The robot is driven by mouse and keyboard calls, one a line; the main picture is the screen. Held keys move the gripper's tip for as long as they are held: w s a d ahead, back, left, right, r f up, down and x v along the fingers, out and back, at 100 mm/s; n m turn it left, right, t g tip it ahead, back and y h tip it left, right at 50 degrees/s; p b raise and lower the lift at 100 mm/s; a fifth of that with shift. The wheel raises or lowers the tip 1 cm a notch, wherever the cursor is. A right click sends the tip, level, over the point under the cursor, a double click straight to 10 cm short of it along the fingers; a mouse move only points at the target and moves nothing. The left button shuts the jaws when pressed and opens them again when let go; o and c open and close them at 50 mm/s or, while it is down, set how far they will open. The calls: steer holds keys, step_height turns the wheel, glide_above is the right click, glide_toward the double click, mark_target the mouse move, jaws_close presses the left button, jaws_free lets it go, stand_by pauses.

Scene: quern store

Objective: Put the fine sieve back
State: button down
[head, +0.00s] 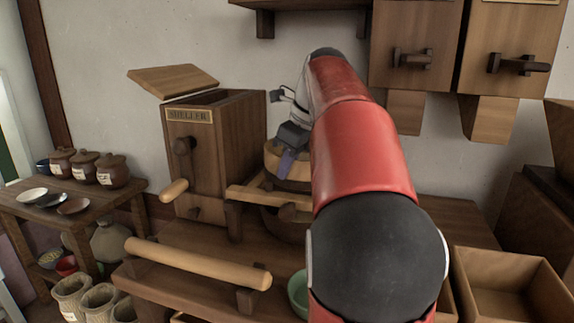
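A round, light-wood sieve-like hoop (272,158) is beside the box marked SHELLER, partly hidden behind my arm. I cannot tell whether it is the fine sieve. Below it is a wooden rail frame (262,199), with a dark round vessel (284,226) under the rails. My gripper (285,167) points down at the hoop's near rim, its finger overlapping the rim in the picture. My arm hides the hoop's right side. Whether the fingers are shut on the rim does not show.
The sheller (215,150) with raised lid and crank stands left of the hoop. A long wooden bar (197,263) runs along the bench front. A green bowl (298,294) and an open wooden box (505,295) are near my arm. Wall bins (415,40) hang at upper right.

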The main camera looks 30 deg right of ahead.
steer(key=shift+f, duration=0.45)
steer(key=c, duration=1.5)
jaws_free()
steer(key=shift+c, duration=0.2)
